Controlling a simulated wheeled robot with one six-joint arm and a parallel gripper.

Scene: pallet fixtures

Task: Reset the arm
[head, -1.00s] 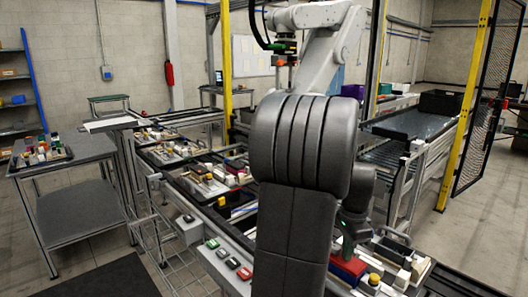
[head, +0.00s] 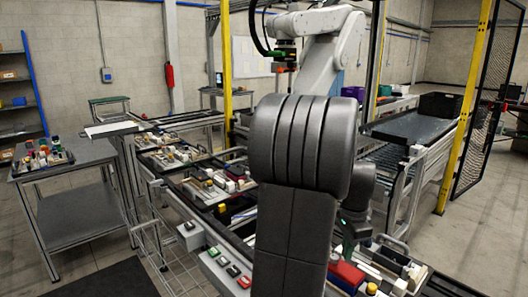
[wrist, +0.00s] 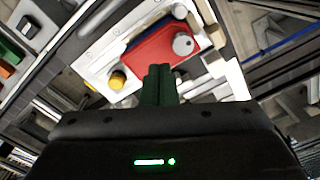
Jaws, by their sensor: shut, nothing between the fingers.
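In the wrist view my gripper (wrist: 160,70) shows as two dark green fingers pressed together, with nothing between them. The fingers point toward a pale pallet fixture (wrist: 92,68) holding a red block (wrist: 160,58), a grey round knob (wrist: 183,44) and a yellow round piece (wrist: 118,80). The fingertips overlap the red block's edge in the picture; I cannot tell whether they touch it. In the head view my thick grey arm fills the middle and hides much of the line. The red block (head: 346,276) shows at its lower right, below my wrist; the fingertips are not clear there.
A conveyor line carries several pallets with small parts (head: 208,185). A side table (head: 75,165) with a tray stands at the left. Push buttons (head: 232,270) line the near edge. A yellow post (head: 462,110) and mesh fence stand at the right. Floor at the left is open.

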